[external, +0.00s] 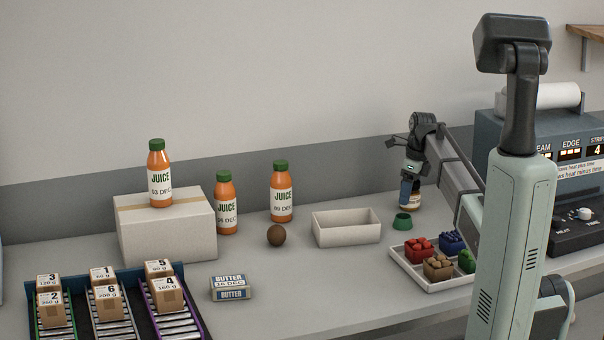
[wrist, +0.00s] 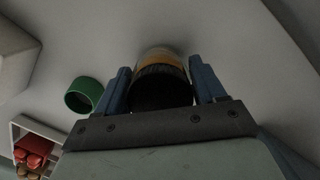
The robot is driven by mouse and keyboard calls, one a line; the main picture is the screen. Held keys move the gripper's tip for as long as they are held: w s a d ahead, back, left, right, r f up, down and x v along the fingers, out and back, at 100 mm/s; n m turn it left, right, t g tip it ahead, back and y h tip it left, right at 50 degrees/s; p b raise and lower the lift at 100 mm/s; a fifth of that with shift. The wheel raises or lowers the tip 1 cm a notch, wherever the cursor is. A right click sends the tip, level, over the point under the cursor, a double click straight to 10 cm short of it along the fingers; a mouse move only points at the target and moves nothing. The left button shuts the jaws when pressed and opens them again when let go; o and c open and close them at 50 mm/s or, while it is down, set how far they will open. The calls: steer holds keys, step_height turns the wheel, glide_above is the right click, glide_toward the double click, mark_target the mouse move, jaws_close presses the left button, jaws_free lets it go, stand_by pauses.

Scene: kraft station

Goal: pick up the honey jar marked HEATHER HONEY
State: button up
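A small jar (external: 406,190) with a pale label and an amber band is at the far right of the counter, between the fingers of my gripper (external: 411,176). Its label is too small to read, so I cannot tell if it says HEATHER HONEY. In the wrist view the jar (wrist: 160,62) shows its dark lid toward me and amber below. The fingers of my gripper (wrist: 160,80) stand on both sides of it, very close. I cannot tell whether they press on it, or whether the jar touches the counter.
A green ring (external: 402,222) lies close beside the jar; it also shows in the wrist view (wrist: 84,95). An empty white bin (external: 346,238) stands to the left. A white divided tray (external: 428,284) with coloured items is in front. A dark machine (external: 500,126) is at right.

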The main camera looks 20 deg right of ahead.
steer(key=c, duration=0.9)
steer(key=shift+r, duration=0.1)
